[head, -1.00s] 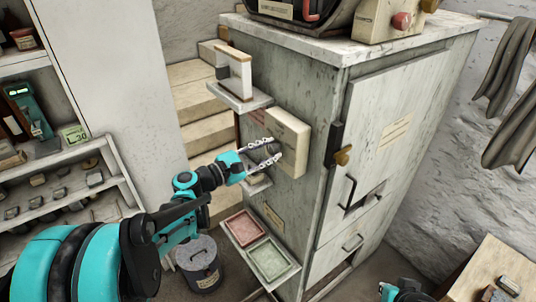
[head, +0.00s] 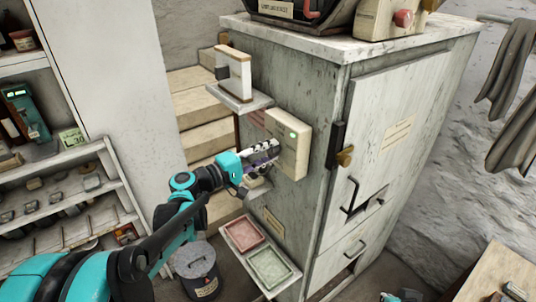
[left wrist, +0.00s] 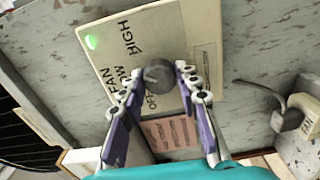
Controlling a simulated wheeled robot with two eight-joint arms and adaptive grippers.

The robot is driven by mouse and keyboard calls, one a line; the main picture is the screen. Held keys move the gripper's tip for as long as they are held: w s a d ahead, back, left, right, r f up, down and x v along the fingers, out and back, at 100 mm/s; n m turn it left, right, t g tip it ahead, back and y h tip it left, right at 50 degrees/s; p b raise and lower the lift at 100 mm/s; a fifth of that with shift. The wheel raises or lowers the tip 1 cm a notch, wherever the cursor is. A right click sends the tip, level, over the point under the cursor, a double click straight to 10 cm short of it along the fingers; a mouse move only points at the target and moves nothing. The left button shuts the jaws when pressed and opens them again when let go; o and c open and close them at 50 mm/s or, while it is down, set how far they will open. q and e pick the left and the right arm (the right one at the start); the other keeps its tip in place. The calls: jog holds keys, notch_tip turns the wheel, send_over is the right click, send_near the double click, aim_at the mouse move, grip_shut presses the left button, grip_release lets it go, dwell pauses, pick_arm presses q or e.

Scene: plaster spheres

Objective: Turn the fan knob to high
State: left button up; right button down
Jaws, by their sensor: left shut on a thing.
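The fan control box (head: 287,145) is a cream panel on the left side of the grey cabinet. In the left wrist view its face (left wrist: 200,30) carries the words FAN, OFF, LOW and HIGH, and a green light (left wrist: 91,41) glows in one corner. The round dark fan knob (left wrist: 158,73) is between my left gripper's (left wrist: 159,78) fingertips, which are shut on it. I cannot make out a pointer on the knob. In the head view my left gripper (head: 272,150) reaches the box from the left and hides the knob.
A shelf (head: 240,101) with a small upright box juts out above the control box. A lower ledge (head: 286,286) holds a red and a green tray. A lidded bucket (head: 196,270) stands on the floor beneath my left arm. A wooden bench (head: 490,270) is at the lower right.

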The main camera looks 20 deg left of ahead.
pick_arm(q)
jog(key=m, duration=0.5)
jog(key=shift+f+m+b, duration=0.1)
jog(key=shift+m+b, duration=0.2)
jog(key=shift+b, duration=0.1)
dwell(0.3)
jog(key=o, duration=1.2)
jog(key=shift+c, duration=0.2)
jog(key=shift+s+a, duration=0.35)
jog(key=shift+s, duration=0.05)
jog(key=v, duration=1.1)
